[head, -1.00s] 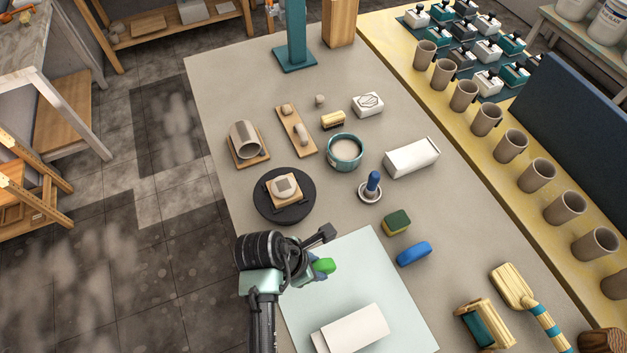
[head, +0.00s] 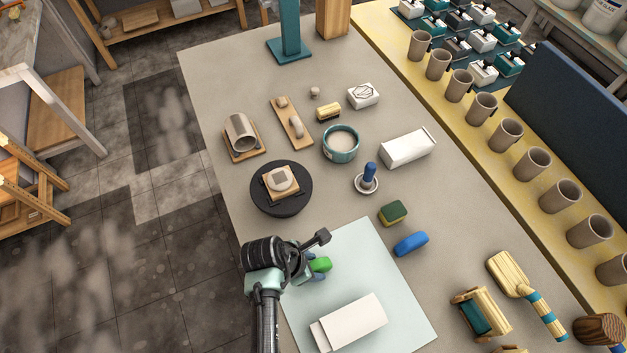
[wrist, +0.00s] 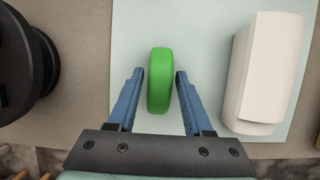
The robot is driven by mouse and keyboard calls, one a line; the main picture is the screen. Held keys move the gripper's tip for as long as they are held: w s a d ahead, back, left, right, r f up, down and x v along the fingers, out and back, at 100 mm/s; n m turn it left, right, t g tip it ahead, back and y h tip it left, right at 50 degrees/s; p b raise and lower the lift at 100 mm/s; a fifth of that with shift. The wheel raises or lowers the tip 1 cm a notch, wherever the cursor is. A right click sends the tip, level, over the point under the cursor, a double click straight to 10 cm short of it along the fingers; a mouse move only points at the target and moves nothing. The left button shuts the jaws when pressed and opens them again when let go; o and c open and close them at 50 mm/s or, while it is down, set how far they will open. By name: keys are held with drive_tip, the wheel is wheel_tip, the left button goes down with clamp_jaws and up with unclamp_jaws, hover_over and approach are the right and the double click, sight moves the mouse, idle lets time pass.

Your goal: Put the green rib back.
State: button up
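The green rib (head: 320,264) is a rounded green piece on the pale mat (head: 366,240), partly hidden by my gripper in the head view. In the wrist view the green rib (wrist: 160,80) stands out lengthwise between my two blue fingers. My gripper (wrist: 160,72) is open, with one finger on each side of the rib and a gap on both sides. In the head view my gripper (head: 318,266) is low at the mat's left part.
A white box (head: 350,322) lies on the mat, right of the rib in the wrist view. A blue rounded piece (head: 410,244) and a green-yellow sponge (head: 393,213) lie beyond the mat's right edge. A black turntable (head: 281,205) holding a small piece stands behind.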

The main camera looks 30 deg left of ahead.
drive_tip(key=shift+o, duration=0.7)
